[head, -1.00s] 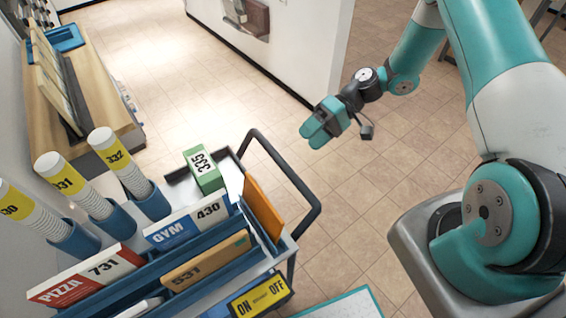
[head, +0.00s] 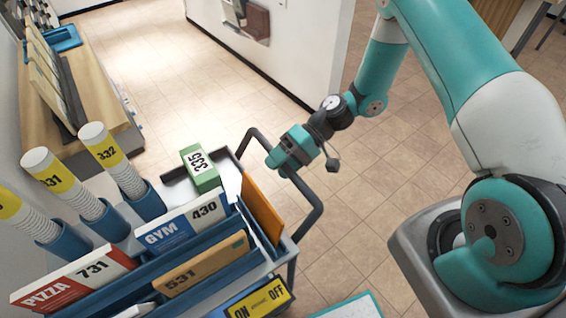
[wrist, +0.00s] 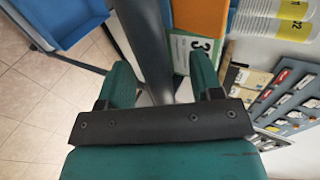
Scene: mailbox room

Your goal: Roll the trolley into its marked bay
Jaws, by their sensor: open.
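The trolley (head: 282,248) stands at lower left in the head view, loaded with parcels, tubes and envelopes. Its dark looped handle (head: 313,215) is at its right end. My gripper (head: 277,162) is at the upper part of the handle. In the wrist view, the dark handle bar (wrist: 150,45) passes between the two teal fingers of my gripper (wrist: 162,80), which are open with gaps beside the bar. A teal-edged pale panel (head: 350,307) shows at the bottom edge of the head view; I cannot tell whether it marks the bay.
A wooden counter (head: 95,100) with a blue tray (head: 65,38) runs along the left wall. A white wall (head: 310,50) with a dark base strip stands at the back. The tiled floor (head: 370,200) right of the trolley is clear.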

